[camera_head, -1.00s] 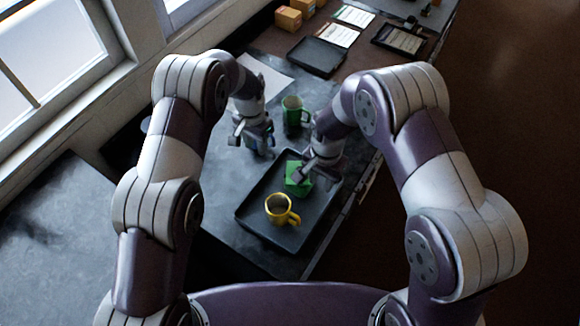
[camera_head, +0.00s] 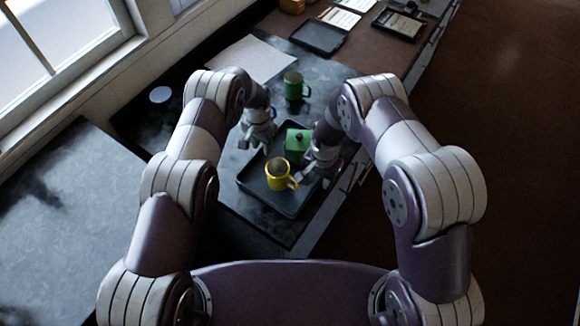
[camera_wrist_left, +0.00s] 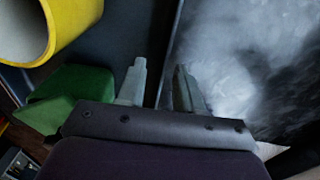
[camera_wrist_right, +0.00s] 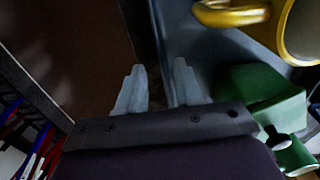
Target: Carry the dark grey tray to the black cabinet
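The dark grey tray (camera_head: 258,189) lies on the worktop with a yellow mug (camera_head: 279,174) and a green lidded box (camera_head: 297,145) in it. My left gripper (camera_head: 246,143) is at the tray's left edge. In the left wrist view its fingers (camera_wrist_left: 158,80) are apart, with the tray's rim running between them. My right gripper (camera_head: 312,173) is at the tray's right edge. In the right wrist view its fingers (camera_wrist_right: 158,82) are also apart on either side of the rim line. Contact with the rim cannot be told. I cannot pick out the black cabinet for certain.
A green mug (camera_head: 294,86) stands just beyond the tray. A blue thing behind my left gripper is mostly hidden. Another dark tray (camera_head: 318,37) and papers lie farther back. A marbled dark counter (camera_head: 62,215) at the left is clear. Open brown floor (camera_head: 500,130) lies to the right.

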